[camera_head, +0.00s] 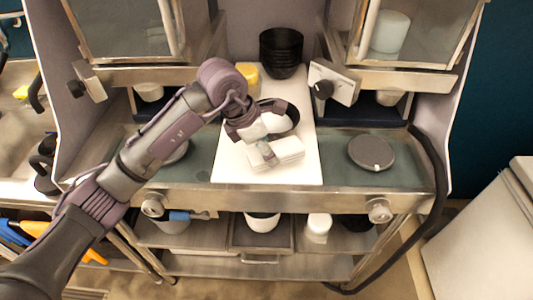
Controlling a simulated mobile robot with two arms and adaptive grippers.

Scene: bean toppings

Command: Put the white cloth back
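A folded white cloth (289,152) lies on the white board (234,168) in the middle of the counter. My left arm reaches in from the left, and my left gripper (266,153) is at the cloth's left part. The gripper's fingers overlap the cloth in the view. I cannot tell whether they are shut on it or only over it. My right gripper is not in view.
A stack of black bowls (281,53) and a yellow item (248,74) stand farther back. A round grey lid (371,153) lies on the right counter. Cups and containers stand on the shelf below.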

